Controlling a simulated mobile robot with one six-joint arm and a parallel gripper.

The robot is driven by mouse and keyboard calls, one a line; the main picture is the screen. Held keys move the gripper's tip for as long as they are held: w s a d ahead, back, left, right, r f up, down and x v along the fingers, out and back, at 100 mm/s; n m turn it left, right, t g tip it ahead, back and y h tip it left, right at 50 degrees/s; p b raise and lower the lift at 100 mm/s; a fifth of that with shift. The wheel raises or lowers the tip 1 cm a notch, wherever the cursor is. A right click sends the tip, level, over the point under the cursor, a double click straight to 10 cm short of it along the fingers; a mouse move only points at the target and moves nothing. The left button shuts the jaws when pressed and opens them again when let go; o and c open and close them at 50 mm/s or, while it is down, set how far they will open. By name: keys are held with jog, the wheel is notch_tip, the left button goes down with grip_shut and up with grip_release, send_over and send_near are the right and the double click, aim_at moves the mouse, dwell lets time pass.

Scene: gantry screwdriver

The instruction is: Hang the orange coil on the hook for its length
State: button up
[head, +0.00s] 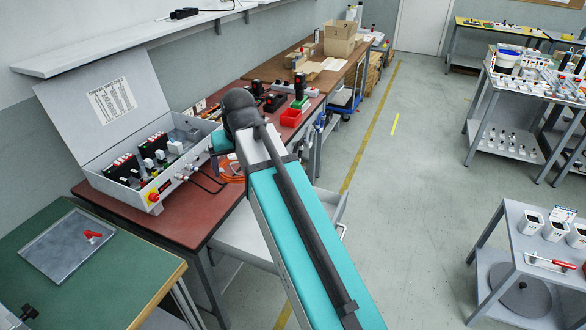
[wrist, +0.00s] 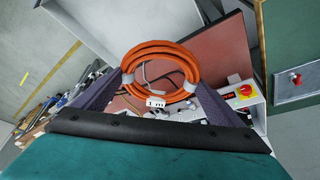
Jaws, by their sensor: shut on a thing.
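The orange coil (wrist: 160,47) is a round bundle of orange cable with grey ties and a small white tag (wrist: 156,101); the tag's print is too small to read surely. My gripper (wrist: 160,85) is shut on the coil, with one dark finger at each side of its lower part. In the head view, a piece of the coil (head: 232,179) shows beside my arm, above the red-brown bench; my arm hides the rest and the fingers. I cannot make out a hook in either view.
An open grey control box (head: 150,165) with a red and yellow switch stands on the red-brown bench (head: 185,217). A red bin (head: 291,117) stands farther back. A green-topped table (head: 95,280) is at front left. The floor to the right is clear up to grey carts (head: 530,260).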

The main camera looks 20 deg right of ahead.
jog(key=s+d+f, duration=0.1)
jog(key=s+f, duration=0.4)
jog(key=f, duration=0.1)
jog(key=shift+d+f, duration=0.2)
jog(key=shift+d, duration=0.05)
dwell(0.3)
